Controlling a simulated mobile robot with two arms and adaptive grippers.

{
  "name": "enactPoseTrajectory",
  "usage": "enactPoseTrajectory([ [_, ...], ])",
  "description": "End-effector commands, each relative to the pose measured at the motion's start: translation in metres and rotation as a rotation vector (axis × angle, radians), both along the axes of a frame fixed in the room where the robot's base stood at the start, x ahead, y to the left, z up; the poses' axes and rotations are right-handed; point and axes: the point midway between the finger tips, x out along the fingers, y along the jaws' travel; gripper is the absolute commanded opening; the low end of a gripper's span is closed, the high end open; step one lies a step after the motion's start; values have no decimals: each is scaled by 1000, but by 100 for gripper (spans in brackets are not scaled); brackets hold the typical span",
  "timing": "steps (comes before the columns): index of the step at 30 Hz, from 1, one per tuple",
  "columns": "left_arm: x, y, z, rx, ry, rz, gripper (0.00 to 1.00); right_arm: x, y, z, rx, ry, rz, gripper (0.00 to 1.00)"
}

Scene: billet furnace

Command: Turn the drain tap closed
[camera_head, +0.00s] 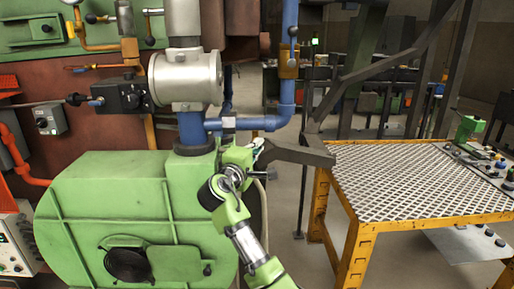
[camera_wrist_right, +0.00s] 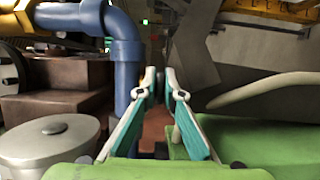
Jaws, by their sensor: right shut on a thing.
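My right gripper (camera_head: 259,147) is at the blue pipework, just right of the green blower housing. In the right wrist view its teal fingers (camera_wrist_right: 160,76) come close together at the tips, shut on a small dark part between them, which I take as the drain tap (camera_wrist_right: 160,88). The tap is mostly hidden by the fingers, and its angle cannot be told. My left gripper is not in view.
The green blower housing (camera_head: 130,205) stands left of my right arm. The blue pipe (camera_head: 258,123) runs just above the gripper and also shows in the wrist view (camera_wrist_right: 124,60). A yellow-framed mesh table (camera_head: 420,180) stands at the right.

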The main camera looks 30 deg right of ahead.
Motion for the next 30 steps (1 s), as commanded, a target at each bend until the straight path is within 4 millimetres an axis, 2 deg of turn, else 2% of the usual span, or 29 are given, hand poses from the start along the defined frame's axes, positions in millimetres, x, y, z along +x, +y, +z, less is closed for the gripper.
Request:
enactPoseTrajectory([
  [14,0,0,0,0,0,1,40,0,0,-3,15,-4,-1,0],
  [15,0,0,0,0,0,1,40,0,0,-3,15,-4,-1,16],
  [16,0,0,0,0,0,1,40,0,0,-3,15,-4,-1,23],
  [17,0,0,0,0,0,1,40,0,0,-3,15,-4,-1,25],
  [26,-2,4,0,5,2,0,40,-1,1,-1,12,-5,0,25],
  [30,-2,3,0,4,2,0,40,-7,11,-1,12,-5,2,25],
])
